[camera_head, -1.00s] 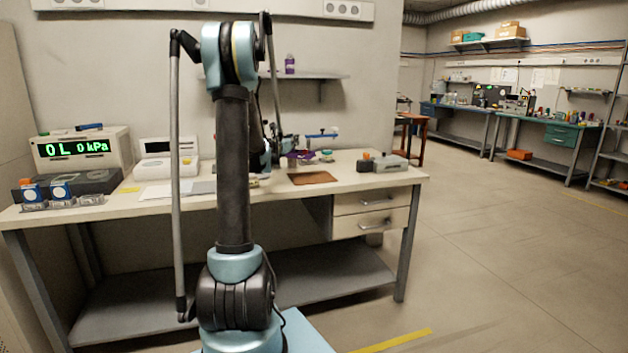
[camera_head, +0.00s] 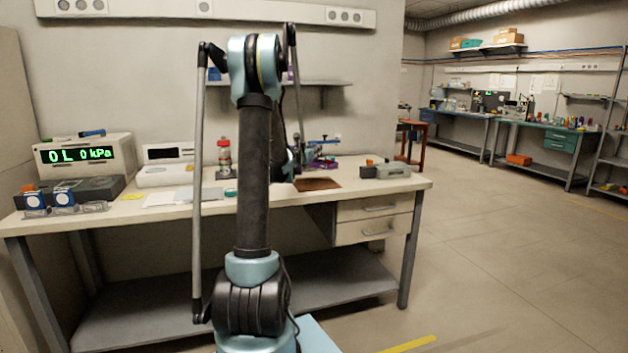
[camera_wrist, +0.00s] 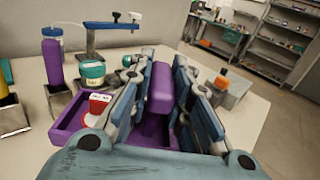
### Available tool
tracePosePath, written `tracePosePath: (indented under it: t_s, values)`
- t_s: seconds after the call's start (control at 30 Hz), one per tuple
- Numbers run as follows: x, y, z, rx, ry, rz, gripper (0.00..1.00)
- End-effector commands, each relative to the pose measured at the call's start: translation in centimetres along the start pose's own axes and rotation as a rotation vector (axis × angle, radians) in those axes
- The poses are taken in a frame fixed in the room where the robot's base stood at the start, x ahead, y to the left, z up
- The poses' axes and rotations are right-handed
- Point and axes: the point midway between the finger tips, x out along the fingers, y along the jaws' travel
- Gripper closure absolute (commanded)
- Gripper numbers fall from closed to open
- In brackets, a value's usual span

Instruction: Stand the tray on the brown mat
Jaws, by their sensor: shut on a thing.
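The purple tray (camera_wrist: 68,133) shows in the wrist view with a raised purple grip bar (camera_wrist: 160,90). A small red and white container (camera_wrist: 98,106) sits in its left part. My gripper (camera_wrist: 165,95) is shut on the bar, with a finger on each side; the fingers hide much of the tray's right part. In the head view some purple (camera_head: 322,164), probably the tray, shows just right of my arm, beyond the brown mat (camera_head: 318,184). The mat lies flat on the bench and is partly hidden by my arm. I cannot tell the tray's height above the bench.
A grey box with an orange knob (camera_head: 385,170) stands right of the mat. A blue-armed stand (camera_wrist: 105,27), a green-lidded jar (camera_wrist: 92,72) and a purple cylinder (camera_wrist: 52,65) stand beyond or left of the tray. The bench's front edge is near the mat.

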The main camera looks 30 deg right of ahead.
Motion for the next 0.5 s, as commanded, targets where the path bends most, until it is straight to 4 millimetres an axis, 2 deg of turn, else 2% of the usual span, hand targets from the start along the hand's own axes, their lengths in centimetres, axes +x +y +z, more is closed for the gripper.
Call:
tracePosePath:
  t_s: [0.2,0.5]
  values:
    - [0.0,0.1,-3.3,0.000,0.000,0.001,1.00]
    - [-0.1,0.1,-5.0,0.000,0.000,0.002,1.00]
